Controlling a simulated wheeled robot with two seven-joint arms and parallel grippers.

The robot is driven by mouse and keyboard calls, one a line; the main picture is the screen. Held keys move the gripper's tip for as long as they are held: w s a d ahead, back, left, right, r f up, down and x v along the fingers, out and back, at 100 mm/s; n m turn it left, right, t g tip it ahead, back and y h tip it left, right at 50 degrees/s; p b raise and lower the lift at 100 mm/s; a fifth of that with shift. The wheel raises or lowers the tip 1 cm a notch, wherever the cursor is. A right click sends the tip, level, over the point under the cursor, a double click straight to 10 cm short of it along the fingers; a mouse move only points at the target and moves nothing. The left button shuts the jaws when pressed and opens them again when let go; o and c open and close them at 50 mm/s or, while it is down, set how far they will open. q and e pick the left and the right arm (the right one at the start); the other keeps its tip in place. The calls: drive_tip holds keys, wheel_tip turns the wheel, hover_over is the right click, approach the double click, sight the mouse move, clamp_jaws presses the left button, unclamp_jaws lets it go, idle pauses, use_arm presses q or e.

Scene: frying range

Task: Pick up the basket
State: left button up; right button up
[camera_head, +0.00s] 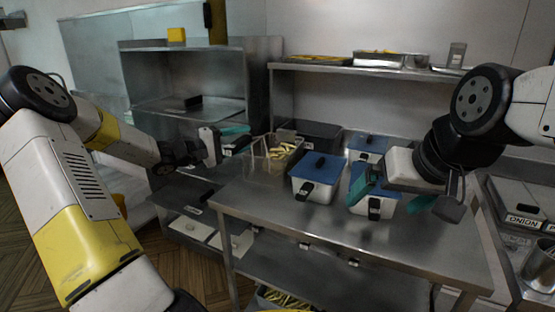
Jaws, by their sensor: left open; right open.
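A basket (266,161) with pale fries in it stands at the back left of the steel table (270,205). My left gripper (238,138) has teal fingertips and is open and empty. In the picture it is just left of the basket, at about the height of its rim; whether it touches the basket I cannot tell. My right gripper (387,203) is open, with its fingers pointing down over a white container with a blue lid (376,207). Its fingertips lie on either side of that container in the picture.
Another blue-lidded container (316,182) stands right of the basket, with a further one (368,145) behind. A dark container (320,136) is at the back. A shelf with trays (390,60) hangs above. The table's front is clear.

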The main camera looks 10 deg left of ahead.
use_arm(q)
clamp_jaws()
idle(1.4)
